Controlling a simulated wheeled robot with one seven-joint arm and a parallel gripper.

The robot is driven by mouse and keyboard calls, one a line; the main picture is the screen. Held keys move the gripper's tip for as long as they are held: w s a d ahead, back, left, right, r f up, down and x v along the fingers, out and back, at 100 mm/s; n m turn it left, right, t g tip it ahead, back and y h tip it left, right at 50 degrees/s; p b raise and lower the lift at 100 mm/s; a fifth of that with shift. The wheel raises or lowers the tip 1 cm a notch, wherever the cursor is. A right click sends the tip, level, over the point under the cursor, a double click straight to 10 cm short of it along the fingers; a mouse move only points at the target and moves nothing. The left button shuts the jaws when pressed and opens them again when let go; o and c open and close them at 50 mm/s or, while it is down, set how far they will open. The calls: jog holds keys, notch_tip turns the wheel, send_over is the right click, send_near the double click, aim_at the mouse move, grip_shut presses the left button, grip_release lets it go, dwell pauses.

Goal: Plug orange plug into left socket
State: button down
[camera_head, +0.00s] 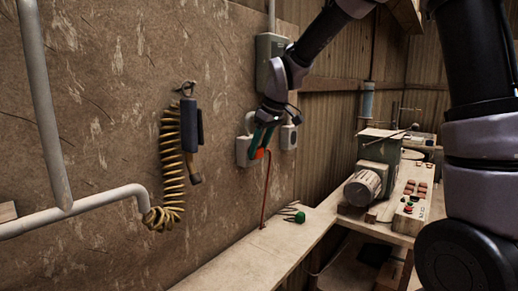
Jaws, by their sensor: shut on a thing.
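The orange plug (259,154) is in my gripper (261,146), which is shut on it with green-tinted fingers. Its reddish cord (267,190) hangs down to the bench. The left socket (242,151) is a grey box on the wall, just left of the plug. The plug appears close to its right side; I cannot tell whether they touch. The right socket (288,137) is a second grey box, to the right behind my gripper. The plug's prongs and the left socket's holes are hidden or too small to see.
A wooden bench (235,258) runs below the sockets. A green plug-like thing (299,217) lies on it. A machine with a motor (364,188) and a button panel (408,208) stand at right. A coiled yellow hose (172,165) and pipes (45,110) line the left wall.

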jog(key=shift+s+d, duration=0.25)
jog(key=shift+d, duration=0.05)
dwell(0.4)
jog(key=shift+w+a, duration=0.3)
jog(key=shift+a, duration=0.05)
dwell(1.1)
jog(key=shift+s+d, duration=0.3)
jog(key=shift+d, duration=0.05)
dwell(1.5)
jog(key=shift+w+a, duration=0.3)
jog(key=shift+a, duration=0.05)
dwell(0.3)
jog(key=shift+c, duration=1.3)
grip_release()
jog(key=shift+r, duration=0.15)
